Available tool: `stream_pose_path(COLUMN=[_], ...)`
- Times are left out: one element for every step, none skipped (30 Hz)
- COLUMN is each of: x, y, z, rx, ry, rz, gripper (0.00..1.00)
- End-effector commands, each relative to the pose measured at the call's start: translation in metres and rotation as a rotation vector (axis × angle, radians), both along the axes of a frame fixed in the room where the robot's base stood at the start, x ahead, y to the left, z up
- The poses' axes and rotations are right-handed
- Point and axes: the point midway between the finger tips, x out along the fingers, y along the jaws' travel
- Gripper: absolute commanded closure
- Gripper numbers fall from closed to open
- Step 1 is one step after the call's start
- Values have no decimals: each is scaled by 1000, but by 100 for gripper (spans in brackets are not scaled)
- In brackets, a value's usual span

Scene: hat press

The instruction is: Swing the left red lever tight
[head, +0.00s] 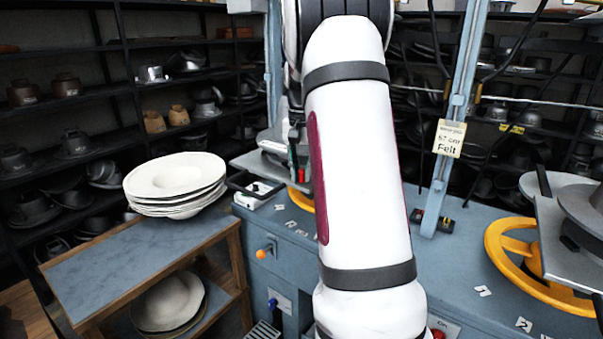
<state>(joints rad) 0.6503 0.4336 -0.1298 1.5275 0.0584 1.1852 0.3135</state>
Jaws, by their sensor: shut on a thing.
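My white arm link fills the middle of the head view and hides most of the work spot behind it. A strip of my gripper (294,133) shows dark just left of this link, above the left press. A small red piece, seemingly the left red lever (301,175), shows right below it at the link's edge. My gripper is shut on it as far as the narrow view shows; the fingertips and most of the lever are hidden. The lever's angle cannot be told.
A stack of pale hats (175,185) stands on a side table (120,270) at left. A yellow handwheel (515,262) and metal plates are at right. A blue upright (455,130) with a tag rises behind. An orange-knobbed lever (261,254) juts from the blue bench front.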

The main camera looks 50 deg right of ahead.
Motion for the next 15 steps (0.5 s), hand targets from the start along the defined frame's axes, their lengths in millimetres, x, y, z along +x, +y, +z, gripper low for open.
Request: stream_pose_path(x=[4,4,5,5,6,7,7,8,8,9,10,11,11,12,13], y=[3,3,5,6,7,9,9,10,11,12,13,14,15,15,17], z=[0,0,0,0,0,0,0,0,0,0,0,0,0,0,0], rx=[-3,-3,-2,-2,-2,-1,-2,-2,-2,-2,-2,-2,-2,-2,-2], ry=[-4,-4,-4,-4,-4,-4,-4,-4,-4,-4,-5,-5,-5,-6,-6], rz=[-42,-71,-108,-137,-167,-204,-232,-260,-297,-323,-349,-382,-407,-432,-461], gripper=[100,100,100,100,100,100,100,100,100,100,100,100,100,100,100])
